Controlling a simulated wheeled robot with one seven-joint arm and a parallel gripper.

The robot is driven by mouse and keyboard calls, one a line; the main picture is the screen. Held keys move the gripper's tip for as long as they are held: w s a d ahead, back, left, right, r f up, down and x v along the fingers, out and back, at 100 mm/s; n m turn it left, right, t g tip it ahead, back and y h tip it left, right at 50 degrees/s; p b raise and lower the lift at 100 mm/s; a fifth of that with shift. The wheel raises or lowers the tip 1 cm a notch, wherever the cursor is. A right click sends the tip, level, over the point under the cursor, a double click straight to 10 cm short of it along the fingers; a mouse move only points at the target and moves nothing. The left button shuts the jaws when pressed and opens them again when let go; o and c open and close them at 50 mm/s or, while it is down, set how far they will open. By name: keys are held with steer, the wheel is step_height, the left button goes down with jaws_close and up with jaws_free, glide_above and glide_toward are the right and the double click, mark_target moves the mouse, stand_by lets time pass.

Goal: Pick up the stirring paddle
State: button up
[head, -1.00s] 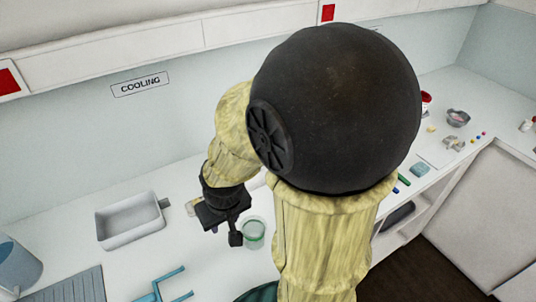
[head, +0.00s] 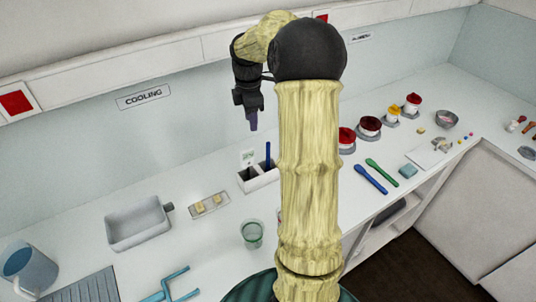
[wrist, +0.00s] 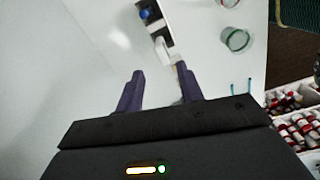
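My gripper (head: 253,122) hangs over the back of the counter, above the white two-slot holder (head: 259,182). In the wrist view its two purple fingers (wrist: 160,82) are spread apart with nothing between them. A blue upright handle (head: 267,154) stands in the holder's right slot; its top shows as a blue round end in the wrist view (wrist: 146,15). A blue paddle-like tool (head: 371,179) and a green one (head: 381,172) lie flat on the counter right of my arm. I cannot tell for sure which of these is the stirring paddle.
A glass beaker (head: 252,234) stands in front, a small tray with pale cubes (head: 209,205) to the left. Red and yellow jars line the right back. A grey basin (head: 138,224) is far left.

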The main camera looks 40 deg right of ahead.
steer(key=d+r+n, duration=0.2)
steer(key=d+r, duration=0.1)
steer(key=d, duration=0.3)
steer(key=shift+w+d+n+p, duration=0.25)
steer(key=shift+n+p, duration=0.05)
steer(key=shift+p, duration=0.1)
steer(key=shift+w+f, duration=0.1)
steer(key=p, duration=0.3)
glide_above(269, 142)
step_height(269, 142, down, 11)
steer(key=shift+a+f, duration=0.1)
steer(key=shift+w+f, duration=0.1)
steer(key=shift+f, duration=0.4)
steer(key=shift+f+p, duration=0.1)
steer(key=shift+p, duration=0.3)
